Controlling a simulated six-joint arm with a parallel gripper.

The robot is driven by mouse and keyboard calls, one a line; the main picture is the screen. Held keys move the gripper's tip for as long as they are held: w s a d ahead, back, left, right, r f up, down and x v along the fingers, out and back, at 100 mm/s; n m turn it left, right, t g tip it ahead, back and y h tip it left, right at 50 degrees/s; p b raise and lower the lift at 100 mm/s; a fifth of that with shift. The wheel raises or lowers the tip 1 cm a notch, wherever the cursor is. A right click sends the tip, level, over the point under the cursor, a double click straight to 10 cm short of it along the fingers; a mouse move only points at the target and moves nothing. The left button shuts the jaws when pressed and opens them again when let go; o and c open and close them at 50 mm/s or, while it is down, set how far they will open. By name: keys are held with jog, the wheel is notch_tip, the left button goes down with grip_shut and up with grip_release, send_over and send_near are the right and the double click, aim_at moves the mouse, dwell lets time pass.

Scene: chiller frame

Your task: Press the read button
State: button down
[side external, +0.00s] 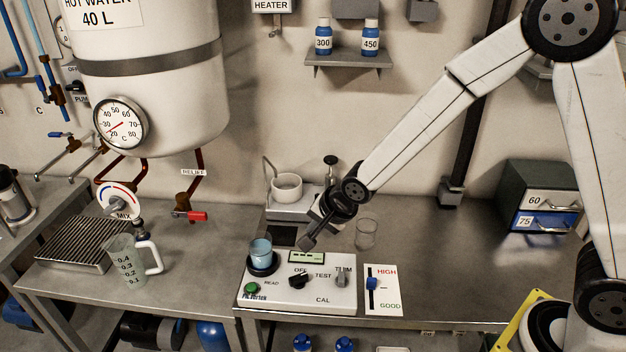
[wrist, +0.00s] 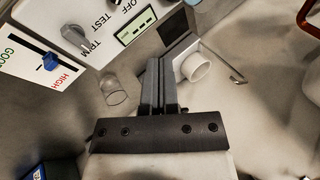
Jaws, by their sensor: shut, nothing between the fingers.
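In the side view a cup of blue liquid (side external: 261,251) stands in a dark round holder on the panel's back left. The panel also carries a small display (side external: 306,257), a black OFF/TEST/CAL knob (side external: 299,280) and a grey TRIM lever (side external: 341,275). My gripper (side external: 308,243) is shut and empty, above the panel's back edge, apart from the button. The wrist view shows its closed fingers (wrist: 158,75); the green button is out of that view.
A HIGH/GOOD slider card (side external: 383,290) with a blue slider lies right of the panel. A clear glass (side external: 366,234) stands behind it. A white cup (side external: 287,187) on a stand is at the back. A measuring jug (side external: 125,262) stands left, under the water tank (side external: 150,80).

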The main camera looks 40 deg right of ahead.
aim_at(255, 287)
jog(key=w+a+f+m+t+y, duration=0.1)
jog(key=w+a+f+m, duration=0.1)
jog(key=a, duration=0.4)
jog(key=w+a+f+m+t+y, duration=0.1)
jog(key=w+a+f+m, duration=0.1)
jog(key=w+a+m, duration=0.3)
jog(key=shift+a+m+y, duration=0.4)
jog(key=shift+a+m, duration=0.05)
jog(key=shift+m, duration=0.55)
jog(key=shift+f, duration=0.1)
jog(key=shift+f, duration=4.35)
jog(key=shift+f, duration=0.9)
jog(key=shift+r, duration=0.9)
